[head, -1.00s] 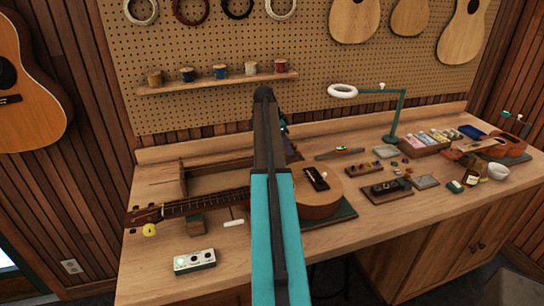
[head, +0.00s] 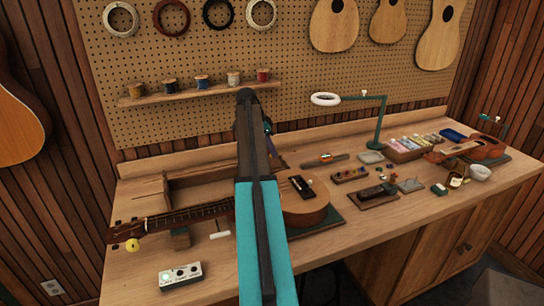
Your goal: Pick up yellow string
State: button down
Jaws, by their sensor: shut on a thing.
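Several thread or string spools stand in a row on the small wall shelf. The leftmost spool, yellowish-tan (head: 136,88), is the closest match to yellow string; whether it is the one meant is unclear. A small bright yellow round thing (head: 132,245) is by the ukulele headstock at the bench's left; I cannot tell what it is. My teal and black arm rises through the middle of the head view and bends away near the shelf. My gripper is hidden behind it, so its fingers and anything between them do not show.
The wooden shelf (head: 195,92) is fixed to the pegboard (head: 290,60), under hanging string coils. A ukulele (head: 308,212) lies across the bench. A white pedal-like box (head: 180,275) is at the front left. A green lamp (head: 381,120) and small trays crowd the right.

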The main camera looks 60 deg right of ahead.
jog(key=shift+r, duration=0.35)
jog(key=s+a+b, duration=0.1)
jog(key=s+a, duration=0.1)
jog(key=s, duration=0.2)
jog(key=s+a+b, duration=0.1)
jog(key=s+a, duration=0.1)
jog(key=s, duration=0.2)
jog(key=s+a+r+b, duration=0.1)
jog(key=s+a+b, duration=0.1)
jog(key=s, duration=0.2)
jog(key=shift+s+a, duration=0.1)
jog(key=shift+a, duration=0.25)
jog(key=shift+s+a+r, duration=0.1)
jog(key=shift+s+a, duration=0.15)
jog(key=shift+s, duration=0.25)
jog(key=shift+s+a+r, duration=0.1)
jog(key=shift+s+a, duration=0.15)
jog(key=shift+s, duration=0.2)
jog(key=shift+r, duration=0.1)
jog(key=shift+r+p, duration=1.45)
jog(key=shift+r, duration=1)
